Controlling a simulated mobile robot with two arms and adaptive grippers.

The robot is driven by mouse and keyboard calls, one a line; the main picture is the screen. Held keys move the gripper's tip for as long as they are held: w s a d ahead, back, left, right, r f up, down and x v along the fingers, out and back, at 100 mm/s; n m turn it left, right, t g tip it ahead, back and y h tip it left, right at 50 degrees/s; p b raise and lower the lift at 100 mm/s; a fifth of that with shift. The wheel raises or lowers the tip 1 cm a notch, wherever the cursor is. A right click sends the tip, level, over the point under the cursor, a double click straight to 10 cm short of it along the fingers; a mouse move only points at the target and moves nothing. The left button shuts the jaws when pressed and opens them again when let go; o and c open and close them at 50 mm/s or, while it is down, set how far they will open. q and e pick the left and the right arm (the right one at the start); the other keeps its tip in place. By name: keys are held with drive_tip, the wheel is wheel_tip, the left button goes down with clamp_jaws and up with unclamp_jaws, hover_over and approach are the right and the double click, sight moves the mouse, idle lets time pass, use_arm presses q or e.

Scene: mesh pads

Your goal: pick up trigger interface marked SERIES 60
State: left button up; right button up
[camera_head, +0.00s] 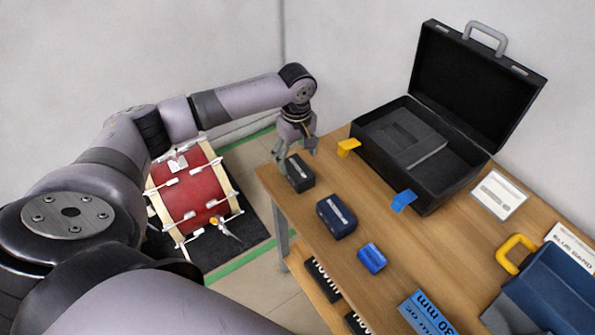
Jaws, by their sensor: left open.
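Several small box-shaped units stand along the left part of the wooden table (306,220). The nearest to my gripper is a black box (302,178) with a pale strip on top. A dark navy box (337,220) with a pale strip and a smaller bright blue box (372,258) stand closer to the front. I cannot read SERIES 60 on any of them. My left gripper (296,158) is open, pointing down at the black box, with its fingers close around or beside it; contact is unclear. My right gripper is out of view.
An open black case (388,187) with foam stands at the back, with yellow (348,148) and blue (403,200) pieces near it. A framed card (499,194) and a blue bin (555,290) are on the right. A red drum (192,194) is on the floor.

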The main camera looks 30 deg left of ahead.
sight(297, 167)
use_arm(q)
wheel_tip(297, 167, down, 4)
drive_tip(key=shift+d+r, duration=0.15)
drive_tip(key=shift+f, duration=0.2)
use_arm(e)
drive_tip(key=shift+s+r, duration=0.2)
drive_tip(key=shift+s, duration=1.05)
use_arm(q)
drive_tip(key=shift+c, duration=0.3)
drive_tip(key=c, duration=1.5)
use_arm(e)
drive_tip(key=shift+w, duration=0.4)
